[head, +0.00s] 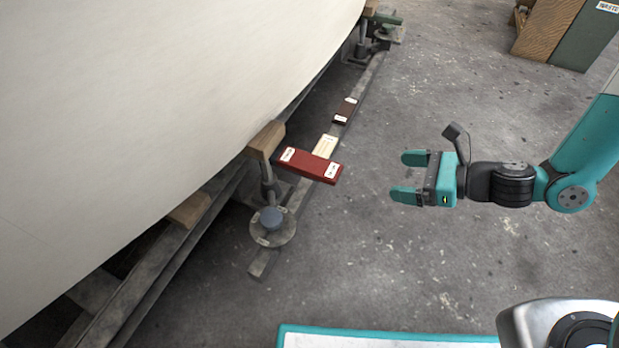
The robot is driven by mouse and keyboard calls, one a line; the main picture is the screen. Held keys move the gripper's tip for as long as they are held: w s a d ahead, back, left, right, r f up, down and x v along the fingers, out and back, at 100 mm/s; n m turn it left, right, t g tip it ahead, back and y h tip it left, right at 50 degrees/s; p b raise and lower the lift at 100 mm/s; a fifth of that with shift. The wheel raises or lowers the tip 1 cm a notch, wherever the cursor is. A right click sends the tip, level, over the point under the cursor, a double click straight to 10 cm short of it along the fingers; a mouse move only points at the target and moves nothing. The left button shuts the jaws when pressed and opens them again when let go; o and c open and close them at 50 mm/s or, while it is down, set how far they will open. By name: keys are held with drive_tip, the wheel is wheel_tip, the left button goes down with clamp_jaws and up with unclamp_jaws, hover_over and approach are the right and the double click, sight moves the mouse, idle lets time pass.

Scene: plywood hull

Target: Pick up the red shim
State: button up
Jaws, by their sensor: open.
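The red shim (310,166) is a flat, bright red bar with white labels near both ends. In the head view it lies left of the middle, beside the pale hull, with its right end towards my gripper. My gripper (407,176) is to the right of the shim, clear of it, with its two teal fingers pointing left. The fingers are apart with nothing between them. What supports the shim from below is hidden.
A cream labelled piece (326,145) and a dark maroon labelled block (345,111) lie behind the shim along a grey rail (366,85). A wooden block (265,139) on a screw stand (272,227) is close to its left. The floor (450,110) around my gripper is clear.

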drive_tip(key=b, duration=0.6)
approach(327, 169)
drive_tip(key=x, duration=0.3)
drive_tip(key=shift+f, duration=0.4)
drive_tip(key=shift+w+a+f, duration=0.1)
drive_tip(key=shift+w+a, duration=0.05)
drive_tip(key=shift+a, duration=0.35)
drive_tip(key=b+x, duration=0.4)
drive_tip(key=shift+w+a+f+b, duration=0.1)
drive_tip(key=shift+w+a+b, duration=0.2)
drive_tip(key=shift+a, duration=0.15)
drive_tip(key=c, duration=1)
drive_tip(key=shift+s, duration=0.1)
drive_tip(key=shift+c, duration=0.2)
